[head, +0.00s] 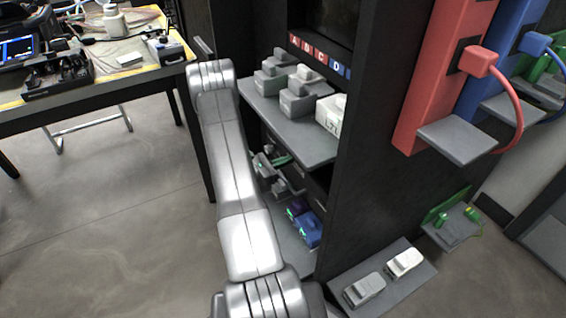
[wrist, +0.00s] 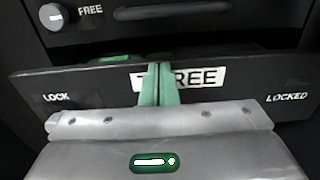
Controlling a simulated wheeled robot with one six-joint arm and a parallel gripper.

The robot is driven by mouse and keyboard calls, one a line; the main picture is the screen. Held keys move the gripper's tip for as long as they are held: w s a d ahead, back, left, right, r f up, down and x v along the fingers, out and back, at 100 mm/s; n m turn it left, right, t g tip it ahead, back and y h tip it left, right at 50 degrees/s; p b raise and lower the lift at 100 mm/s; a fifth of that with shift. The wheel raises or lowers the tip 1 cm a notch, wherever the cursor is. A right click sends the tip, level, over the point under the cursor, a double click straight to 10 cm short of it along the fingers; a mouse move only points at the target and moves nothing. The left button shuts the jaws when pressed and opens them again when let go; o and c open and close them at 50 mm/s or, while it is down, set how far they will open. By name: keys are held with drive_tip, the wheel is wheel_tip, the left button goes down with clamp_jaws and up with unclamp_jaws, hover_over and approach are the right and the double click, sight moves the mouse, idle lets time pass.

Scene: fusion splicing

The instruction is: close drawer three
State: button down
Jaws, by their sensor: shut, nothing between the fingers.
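Drawer three's dark front (wrist: 100,85) spans the wrist view. It has a white "THREE" label (wrist: 205,78), partly hidden by my fingers, with "LOCK" at its left and "LOCKED" at its right. The front stands out from the panel behind it, and a bit of green shows behind its top edge. My gripper (wrist: 158,72) is shut and empty, its green fingers in front of the label at the middle of the drawer front. I cannot tell if they touch it. In the head view my arm hides the gripper.
Above drawer three is a panel with a handle slot (wrist: 170,11) and a round knob (wrist: 53,16) marked "FREE". In the head view, a cluttered workbench (head: 100,85) stands at left. Grey shelves (head: 310,145) with small devices stand right of my arm. Open floor lies at left.

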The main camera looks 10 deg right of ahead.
drive_tip(key=x, duration=0.6)
drive_tip(key=shift+d+b, duration=0.1)
drive_tip(key=shift+b, duration=0.3)
